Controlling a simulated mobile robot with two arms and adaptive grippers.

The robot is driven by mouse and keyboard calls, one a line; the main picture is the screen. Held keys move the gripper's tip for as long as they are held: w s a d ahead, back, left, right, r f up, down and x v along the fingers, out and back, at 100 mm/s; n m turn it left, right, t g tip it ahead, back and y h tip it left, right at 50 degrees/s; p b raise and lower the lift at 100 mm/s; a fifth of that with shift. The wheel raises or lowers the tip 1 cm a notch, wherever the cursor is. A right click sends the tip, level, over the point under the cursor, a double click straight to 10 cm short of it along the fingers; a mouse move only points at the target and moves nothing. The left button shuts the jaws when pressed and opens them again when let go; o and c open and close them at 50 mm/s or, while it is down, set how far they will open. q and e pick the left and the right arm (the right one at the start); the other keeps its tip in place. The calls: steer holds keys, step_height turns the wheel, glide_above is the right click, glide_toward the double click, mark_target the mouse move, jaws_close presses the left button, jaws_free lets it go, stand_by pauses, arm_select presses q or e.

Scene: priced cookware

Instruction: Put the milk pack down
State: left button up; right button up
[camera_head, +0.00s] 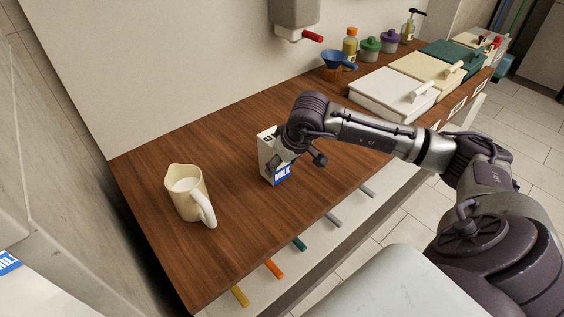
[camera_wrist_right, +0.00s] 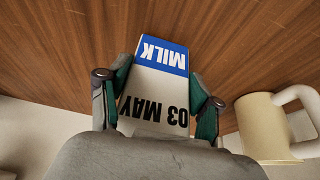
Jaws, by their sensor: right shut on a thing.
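The milk pack (camera_head: 267,158) is a white carton with a blue MILK label, in the middle of the wooden counter (camera_head: 235,215) in the head view. It looks upright, and its base seems to be at or just above the counter; contact is unclear. My right gripper (camera_head: 286,160) is shut on the pack from the counter's front side. In the right wrist view the milk pack (camera_wrist_right: 158,85) sits between the two green-padded fingers (camera_wrist_right: 158,98), with "MILK" and "03 MAY" showing. My left gripper is not in view.
A cream pitcher (camera_head: 187,196) with liquid stands on the counter left of the pack. White, cream and green lidded bins (camera_head: 385,95) line the counter's right part. A blue funnel-like item (camera_head: 338,62) and bottles stand behind. Coloured handles stick out along the front edge.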

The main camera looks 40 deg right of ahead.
steer(key=shift+w+f, duration=0.1)
steer(key=shift+f, duration=0.05)
steer(key=shift+f, duration=0.15)
steer(key=o, duration=1.7)
steer(key=shift+c, duration=0.2)
steer(key=shift+r, duration=0.25)
steer(key=v, duration=1.2)
steer(key=shift+b, duration=0.35)
steer(key=shift+f, duration=0.15)
